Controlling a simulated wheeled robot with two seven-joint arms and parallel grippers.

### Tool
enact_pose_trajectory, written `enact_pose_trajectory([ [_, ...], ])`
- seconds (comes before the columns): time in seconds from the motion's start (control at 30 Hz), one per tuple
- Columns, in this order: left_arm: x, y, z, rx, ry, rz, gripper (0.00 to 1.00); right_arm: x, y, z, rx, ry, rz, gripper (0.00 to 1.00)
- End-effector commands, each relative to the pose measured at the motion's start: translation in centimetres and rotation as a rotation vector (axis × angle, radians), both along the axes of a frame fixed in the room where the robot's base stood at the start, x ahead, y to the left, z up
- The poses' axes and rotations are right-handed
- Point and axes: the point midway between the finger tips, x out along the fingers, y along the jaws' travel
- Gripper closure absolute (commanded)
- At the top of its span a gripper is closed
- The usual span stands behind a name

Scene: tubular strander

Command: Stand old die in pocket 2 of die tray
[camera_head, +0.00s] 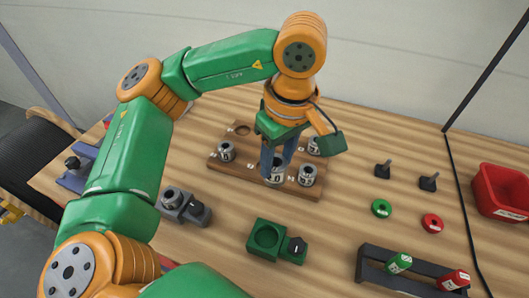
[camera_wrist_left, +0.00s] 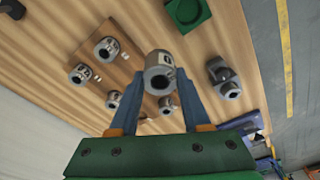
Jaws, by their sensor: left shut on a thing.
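My left gripper (camera_head: 277,160) points down over the die tray and is shut on a grey metal die (camera_head: 274,174), the old die. The held die also shows between the fingers in the left wrist view (camera_wrist_left: 160,70), larger than the others; whether it touches the tray is hard to tell. The brown wooden die tray (camera_head: 247,158) holds several similar dies, one at its left (camera_head: 226,151), one at its front right (camera_head: 307,175) and one at its back right (camera_head: 314,146). An empty round pocket (camera_head: 243,130) shows at the back left. The gripper hides the tray's middle. My right gripper is not visible.
A grey block with a round part (camera_head: 172,199) stands left of the tray. A green fixture (camera_head: 267,238) sits in front. A dark rack (camera_head: 420,270) with green and red cylinders, small rings, black knobs and a red bin (camera_head: 500,192) are to the right.

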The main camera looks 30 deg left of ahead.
Motion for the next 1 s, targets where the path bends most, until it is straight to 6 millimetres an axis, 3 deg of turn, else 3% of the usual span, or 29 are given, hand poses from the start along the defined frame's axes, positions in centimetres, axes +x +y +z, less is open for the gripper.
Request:
enact_pose_trajectory([
  [0.23,5.3,5.6,-3.6,-0.001,0.009,0.012,1.00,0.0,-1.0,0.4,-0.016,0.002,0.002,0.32],
  [0.3,6.3,6.5,-6.0,-0.002,0.009,0.007,1.00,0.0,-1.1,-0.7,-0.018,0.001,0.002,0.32],
  [0.4,7.4,7.7,-7.5,0.000,0.006,0.005,1.00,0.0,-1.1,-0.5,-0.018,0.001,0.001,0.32],
  [0.6,8.6,9.0,-9.6,0.002,0.006,0.002,1.00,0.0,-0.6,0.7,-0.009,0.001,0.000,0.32],
  [0.77,8.6,8.9,-12.0,0.002,0.004,-0.001,1.00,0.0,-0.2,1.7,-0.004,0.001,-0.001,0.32],
  [1.0,8.7,8.9,-12.4,0.002,-0.001,0.000,1.00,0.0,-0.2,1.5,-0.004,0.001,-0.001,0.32],
])
